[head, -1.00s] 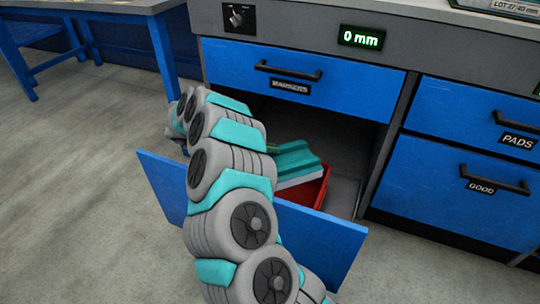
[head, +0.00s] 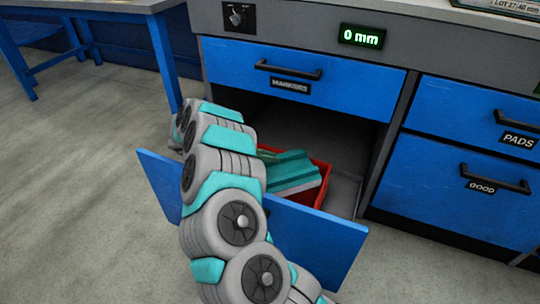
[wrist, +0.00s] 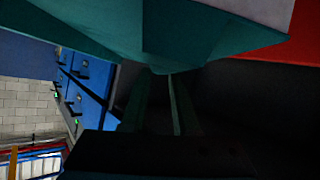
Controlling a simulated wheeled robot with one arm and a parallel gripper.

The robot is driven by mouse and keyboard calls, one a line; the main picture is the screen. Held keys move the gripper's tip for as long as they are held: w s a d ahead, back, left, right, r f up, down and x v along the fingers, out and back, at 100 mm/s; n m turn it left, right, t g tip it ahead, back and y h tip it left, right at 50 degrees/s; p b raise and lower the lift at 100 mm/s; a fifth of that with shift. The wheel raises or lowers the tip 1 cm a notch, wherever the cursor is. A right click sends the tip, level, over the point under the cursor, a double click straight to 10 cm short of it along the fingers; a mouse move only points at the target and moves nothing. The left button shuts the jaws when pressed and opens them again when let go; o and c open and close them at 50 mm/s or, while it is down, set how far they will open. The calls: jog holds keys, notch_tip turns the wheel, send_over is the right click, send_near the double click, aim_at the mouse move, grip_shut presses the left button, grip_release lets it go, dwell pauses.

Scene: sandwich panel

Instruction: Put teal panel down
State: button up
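The teal panel (head: 292,174) is tilted inside the open lower drawer, over the red bin (head: 312,196). In the wrist view, its teal underside (wrist: 190,30) fills the top of the picture, with a pale edge at the upper right. My gripper (wrist: 160,76) is at the panel, its dark fingers running up to it with a narrow gap between them. It appears shut on the panel; the fingertips are hidden. In the head view my arm hides the gripper. I cannot tell whether the panel rests on the bin's floor.
The open drawer's blue front (head: 310,240) stands ahead of the bin, and my arm reaches over it. The closed MARKERS drawer (head: 300,75) is just above. The closed PADS (head: 465,115) and GOOD (head: 450,190) drawers are at the right. A blue table (head: 90,10) stands at the left.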

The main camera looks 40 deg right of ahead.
jog(key=o, duration=0.4)
